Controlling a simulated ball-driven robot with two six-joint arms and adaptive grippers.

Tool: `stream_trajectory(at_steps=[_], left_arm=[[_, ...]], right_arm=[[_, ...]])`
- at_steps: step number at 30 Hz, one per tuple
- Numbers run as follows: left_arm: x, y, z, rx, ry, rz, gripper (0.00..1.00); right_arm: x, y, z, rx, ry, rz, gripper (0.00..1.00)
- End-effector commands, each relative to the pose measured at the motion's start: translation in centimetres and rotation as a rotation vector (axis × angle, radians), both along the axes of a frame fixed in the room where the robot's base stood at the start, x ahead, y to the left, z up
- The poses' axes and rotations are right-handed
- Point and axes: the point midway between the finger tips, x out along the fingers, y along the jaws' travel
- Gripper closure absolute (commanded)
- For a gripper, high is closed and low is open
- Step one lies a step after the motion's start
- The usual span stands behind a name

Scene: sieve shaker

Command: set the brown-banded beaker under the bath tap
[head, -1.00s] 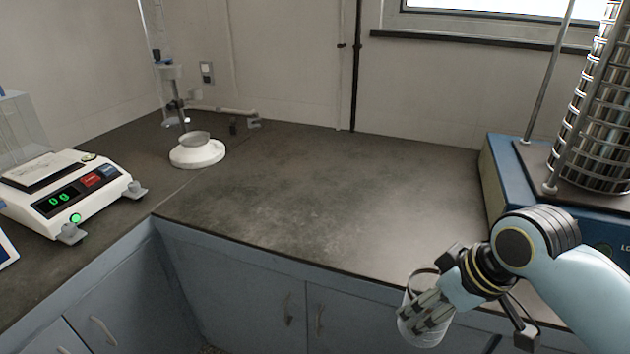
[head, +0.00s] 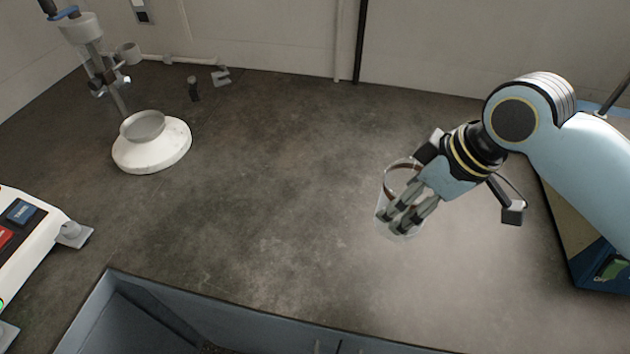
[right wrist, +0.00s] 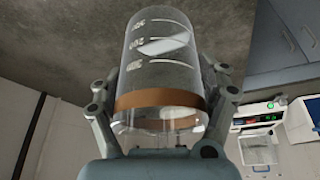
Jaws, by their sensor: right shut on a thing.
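The beaker (head: 383,208) is clear glass with a brown band near its rim. My right gripper (head: 404,220) is shut around its side, over the right part of the bench. In the head view the beaker looks close to upright; its gap to the bench is hard to judge. In the right wrist view the beaker (right wrist: 160,68) shows white volume marks and the brown band between the fingers. No tap is clearly identifiable as the bath tap; a stand (head: 95,65) at the far left carries a clear part with a blue lever. My left gripper is out of view.
A white round base with a grey dish (head: 150,143) stands at the left on the dark bench (head: 270,200). Small grey fittings (head: 221,76) sit near the back wall. A balance (head: 30,235) is at the left edge. The bench middle is clear.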

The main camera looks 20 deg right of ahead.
Motion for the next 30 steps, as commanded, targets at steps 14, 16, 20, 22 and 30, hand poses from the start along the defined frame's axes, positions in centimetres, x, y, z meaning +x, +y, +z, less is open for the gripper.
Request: stream_trajectory(at_steps=[14,16,20,22,30], left_arm=[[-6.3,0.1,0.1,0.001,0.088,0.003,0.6],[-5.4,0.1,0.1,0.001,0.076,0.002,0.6],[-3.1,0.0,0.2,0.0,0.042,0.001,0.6],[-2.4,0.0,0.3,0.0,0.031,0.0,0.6],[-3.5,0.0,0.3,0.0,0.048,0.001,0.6]], right_arm=[[7.2,5.1,-5.2,0.006,0.004,-0.002,0.59],[8.2,5.9,-6.0,0.004,0.004,0.0,0.59],[9.4,6.6,-7.0,0.002,0.004,-0.001,0.59],[9.6,6.7,-7.3,0.001,0.003,0.0,0.59],[9.5,6.7,-10.9,0.0,0.005,0.0,0.59]])
